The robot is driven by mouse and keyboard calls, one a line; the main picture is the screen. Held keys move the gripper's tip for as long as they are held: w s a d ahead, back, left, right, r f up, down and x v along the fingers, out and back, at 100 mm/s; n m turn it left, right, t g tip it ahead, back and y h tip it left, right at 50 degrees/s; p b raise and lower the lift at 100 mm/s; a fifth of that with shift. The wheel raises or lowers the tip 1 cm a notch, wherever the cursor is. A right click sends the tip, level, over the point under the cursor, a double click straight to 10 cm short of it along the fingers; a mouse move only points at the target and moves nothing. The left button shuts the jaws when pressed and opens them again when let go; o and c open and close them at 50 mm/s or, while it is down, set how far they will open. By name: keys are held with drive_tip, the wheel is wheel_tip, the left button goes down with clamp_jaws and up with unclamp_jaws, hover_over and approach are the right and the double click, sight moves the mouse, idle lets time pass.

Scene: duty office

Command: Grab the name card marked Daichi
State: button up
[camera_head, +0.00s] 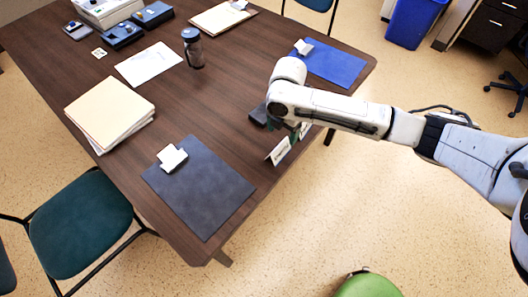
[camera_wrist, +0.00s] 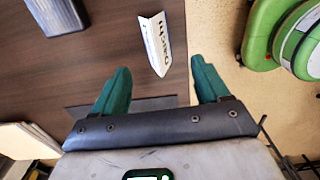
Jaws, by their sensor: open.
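The white folded name card marked Daichi (camera_wrist: 155,42) stands near the table edge in the upper middle of the wrist view, its lettering running lengthwise. A white name card (camera_head: 278,152) also shows near the table edge in the head view, its lettering too small to read there. My gripper (camera_wrist: 162,82) is open and empty, its two green fingers spread apart. The card lies ahead of the fingertips and roughly between their lines, apart from them. In the head view my gripper (camera_head: 285,130) is low over the table edge, just beyond the card and partly hidden by the arm.
A dark clipboard (camera_head: 200,190) lies left of the card, with a paper stack (camera_head: 108,112) behind it. A dark block (camera_head: 260,115) sits beside my gripper. A bottle (camera_head: 193,50) stands farther back.

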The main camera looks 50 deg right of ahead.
sight(279, 146)
drive_tip(key=shift+w+a+f, duration=0.15)
drive_tip(key=shift+w+f, duration=0.05)
drive_tip(key=shift+f, duration=0.05)
wheel_tip(279, 146, down, 10)
drive_tip(key=shift+f+p, duration=0.1)
drive_tip(key=shift+p, duration=0.45)
drive_tip(key=shift+w, duration=0.1)
drive_tip(key=c, duration=1.1)
